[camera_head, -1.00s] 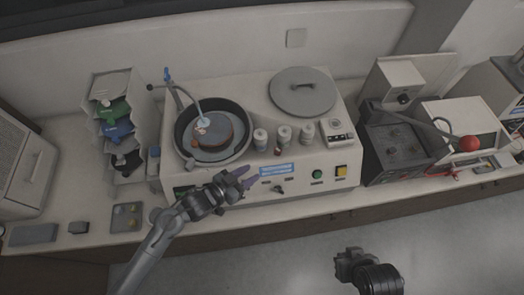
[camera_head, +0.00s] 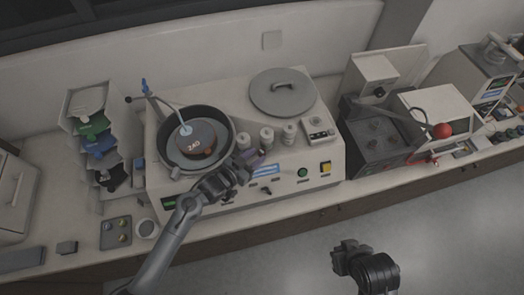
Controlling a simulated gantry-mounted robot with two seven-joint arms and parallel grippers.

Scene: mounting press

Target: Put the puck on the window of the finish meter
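A small reddish-brown round piece (camera_head: 208,151), which looks like the puck, lies on the grey disc (camera_head: 186,139) marked "240" in the polisher's black bowl (camera_head: 228,118). A small white device with a dark display and keys (camera_head: 320,128), probably the finish meter, sits on the machine's top, right of the bottles; its window is too small to make out. My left gripper (camera_head: 251,163) is over the machine's front edge, below and right of the bowl, its purple fingers apart and nothing seen between them. My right gripper (camera_head: 338,257) is over the floor, away from the counter; its fingertips are unclear.
Several white bottles (camera_head: 267,138) stand between bowl and device, close to my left gripper. A grey lid (camera_head: 284,94) lies behind them. A water spout (camera_head: 165,105) arches over the bowl. A tray with small round pieces (camera_head: 116,233) is on the counter at left.

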